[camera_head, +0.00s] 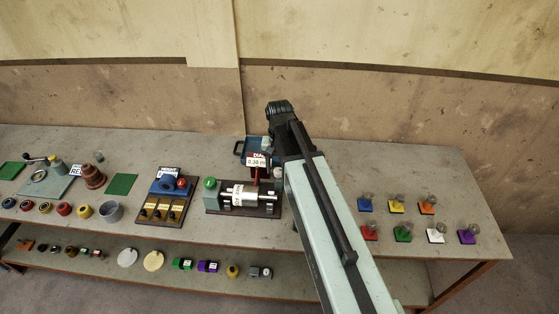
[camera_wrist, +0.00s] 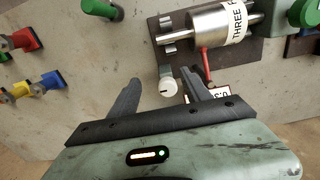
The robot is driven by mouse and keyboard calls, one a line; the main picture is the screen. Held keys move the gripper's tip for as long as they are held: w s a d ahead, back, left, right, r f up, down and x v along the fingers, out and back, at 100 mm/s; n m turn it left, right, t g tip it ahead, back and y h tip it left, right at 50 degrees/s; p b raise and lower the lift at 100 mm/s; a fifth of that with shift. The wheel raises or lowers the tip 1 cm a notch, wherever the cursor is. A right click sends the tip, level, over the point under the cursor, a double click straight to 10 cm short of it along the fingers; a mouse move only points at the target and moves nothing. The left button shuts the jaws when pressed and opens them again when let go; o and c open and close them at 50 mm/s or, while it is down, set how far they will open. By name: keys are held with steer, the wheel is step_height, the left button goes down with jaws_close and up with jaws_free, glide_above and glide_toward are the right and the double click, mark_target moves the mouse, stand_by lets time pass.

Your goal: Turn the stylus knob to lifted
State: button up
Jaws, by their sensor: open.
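A pale round knob (camera_wrist: 168,86) with a dark mark on its face shows in the wrist view, beside a small grey block; I take it for the stylus knob. My gripper (camera_wrist: 162,78) is open, its two dark fingers spread on either side of the knob in the picture. I see no contact, and the gap in depth is hard to judge. Behind the knob is the machine with a metal cylinder (camera_wrist: 220,29), labelled "THREE…", and a red arm (camera_wrist: 207,65). The cylinder also shows in the head view (camera_head: 241,196). My arm hides the gripper's fingers there.
A white label (camera_head: 257,160) and a blue tray (camera_head: 240,149) stand behind the machine. A blue device on a brown board (camera_head: 165,195) is to its left. Several coloured blocks with clear knobs (camera_head: 403,233) stand at the right. The bench (camera_head: 330,150) has bare room near the wall.

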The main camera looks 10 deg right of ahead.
mark_target(279, 170)
steer(key=shift+m, duration=0.8)
steer(key=w+r, duration=0.1)
steer(key=w, duration=0.2)
steer(key=w+r+p, duration=0.1)
steer(key=shift+w+d+r, duration=0.2)
steer(key=shift+d+r, duration=0.1)
steer(key=shift+r, duration=0.05)
steer(key=shift+s+f+b, duration=0.1)
steer(key=shift+f+b, duration=0.2)
step_height(279, 170, down, 8)
steer(key=b, duration=0.7)
steer(key=shift+r+b, duration=0.1)
steer(key=shift+b, duration=0.3)
steer(key=shift+r, duration=0.1)
steer(key=shift+s+d, duration=0.1)
jaws_close()
